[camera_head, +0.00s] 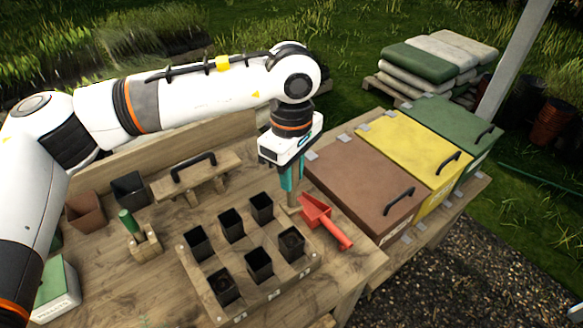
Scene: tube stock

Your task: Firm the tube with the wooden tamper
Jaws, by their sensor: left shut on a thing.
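My left gripper (291,178) points down with teal fingers, shut on what looks like the wooden tamper (293,201). The tamper is upright, its upper part hidden by the gripper. Its lower end shows just behind the back right of a wooden tray (212,304). Whether it touches anything there, I cannot tell. The tray holds several square black tubes in two rows. The front right tube (291,243) and the front left tube (224,287) look filled with dark soil. The back right tube (261,208) looks dark inside. My right gripper is not in view.
A red scoop (325,221) lies right of the tamper. Brown (360,180), yellow (410,145) and green (453,122) lidded bins stand at the right. A green-handled tool (129,221) stands in a wooden block. A handled wooden board (197,180) and loose pots (130,190) lie behind.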

